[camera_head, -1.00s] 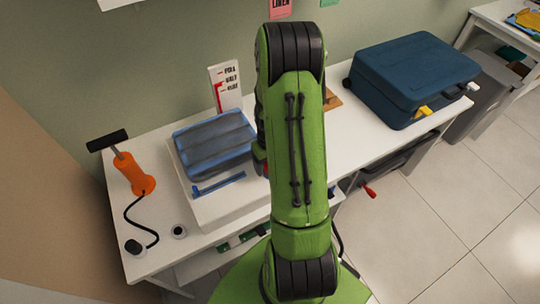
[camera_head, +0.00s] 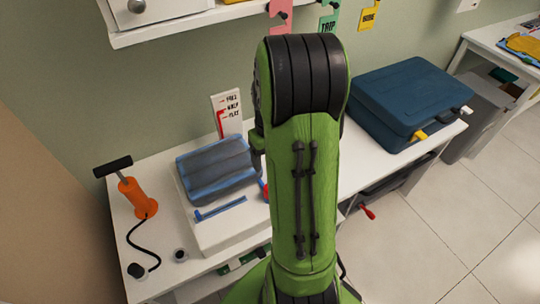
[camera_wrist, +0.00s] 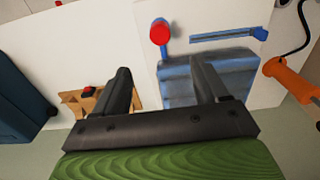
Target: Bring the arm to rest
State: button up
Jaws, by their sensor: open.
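My green arm stands upright in the middle of the head view and hides part of the white table (camera_head: 360,172) behind it. My gripper (camera_wrist: 160,80) shows in the wrist view with its two dark fingers spread apart and nothing between them. The fingers point over the table. A red knob (camera_wrist: 160,32) is near the bag. I cannot judge the gap below my fingertips.
An orange hand pump (camera_head: 138,195) with a black hose stands at the table's left end. A dark blue suitcase (camera_head: 405,100) lies at the right end. A white scale card (camera_head: 227,113) stands at the back. The tiled floor (camera_head: 440,235) at right is clear.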

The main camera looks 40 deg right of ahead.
dwell(0.3)
jog(key=a+r+n+t, duration=0.1)
jog(key=a+r, duration=0.5)
jog(key=r, duration=0.1)
jog(key=s+a+r+n+t, duration=0.1)
jog(key=s+a+r+t, duration=0.1)
jog(key=s+a+r, duration=0.2)
jog(key=s+a+r+n+t, duration=0.1)
jog(key=s+a+r+t, duration=0.1)
jog(key=s+a, duration=0.5)
jog(key=a+r, duration=0.1)
jog(key=a, duration=0.2)
jog(key=shift+r+t, duration=0.3)
jog(key=shift+r, duration=0.05)
